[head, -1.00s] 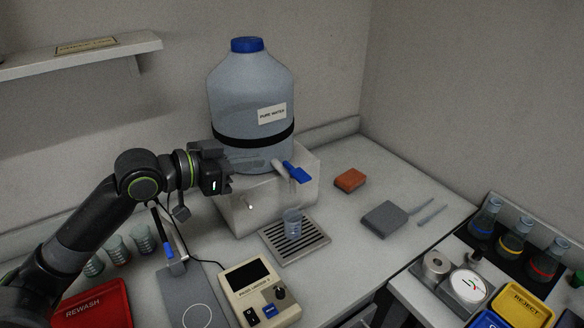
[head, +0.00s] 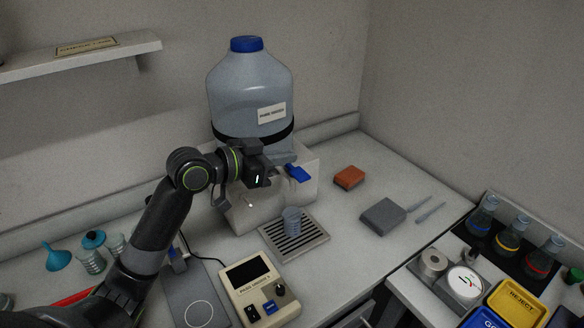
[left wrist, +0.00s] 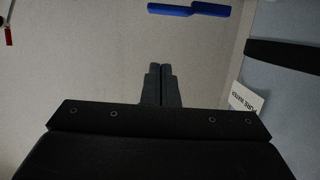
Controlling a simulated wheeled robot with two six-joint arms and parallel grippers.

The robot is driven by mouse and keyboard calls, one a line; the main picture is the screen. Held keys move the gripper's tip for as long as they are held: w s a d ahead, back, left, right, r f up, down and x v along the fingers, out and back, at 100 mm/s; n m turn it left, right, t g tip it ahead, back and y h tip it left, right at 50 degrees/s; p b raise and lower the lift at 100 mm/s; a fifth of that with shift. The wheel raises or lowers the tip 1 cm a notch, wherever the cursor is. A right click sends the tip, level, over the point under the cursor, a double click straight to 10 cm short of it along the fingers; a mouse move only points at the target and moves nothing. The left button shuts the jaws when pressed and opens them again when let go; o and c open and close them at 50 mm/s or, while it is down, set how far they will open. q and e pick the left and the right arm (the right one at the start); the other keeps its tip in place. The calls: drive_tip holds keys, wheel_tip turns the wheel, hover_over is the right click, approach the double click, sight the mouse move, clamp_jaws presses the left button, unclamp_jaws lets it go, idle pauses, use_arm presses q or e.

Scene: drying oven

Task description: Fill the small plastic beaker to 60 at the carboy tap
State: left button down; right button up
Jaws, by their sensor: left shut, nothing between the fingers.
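The carboy (head: 250,95), a clear blue-grey jug with a blue cap and a "PURE WATER" label, stands on a pale block (head: 305,178). Its blue tap lever (head: 298,173) sticks out at the front right. The small plastic beaker (head: 291,220) stands upright on the slotted drip tray (head: 318,240) below the tap; its water level is too small to read. My left gripper (head: 289,160) is shut and empty, beside the carboy's lower front, close behind the tap lever. In the left wrist view its fingers (left wrist: 161,85) are together and the blue lever (left wrist: 190,9) shows beyond them. My right gripper is not in view.
A control box (head: 258,290) with a dark screen stands front of the tray. An orange sponge (head: 349,177) and a grey block (head: 382,215) lie to the right. Flasks (head: 515,240) and bins are far right. Counter between tray and sponge is clear.

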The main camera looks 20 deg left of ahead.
sight(294, 171)
use_arm(q)
drive_tip(key=f, duration=0.1)
drive_tip(key=w+d+f+p, duration=0.1)
drive_tip(key=f, duration=0.2)
drive_tip(key=shift+w+d+f, duration=0.2)
drive_tip(key=shift+w+f, duration=0.15)
drive_tip(key=shift+w, duration=0.05)
drive_tip(key=f+m+b, duration=0.1)
drive_tip(key=m+b, duration=0.1)
drive_tip(key=b, duration=0.1)
drive_tip(key=f+m+t+y+b, duration=0.1)
drive_tip(key=b, duration=0.1)
drive_tip(key=shift+s+d+f, duration=0.3)
drive_tip(key=shift+d, duration=0.1)
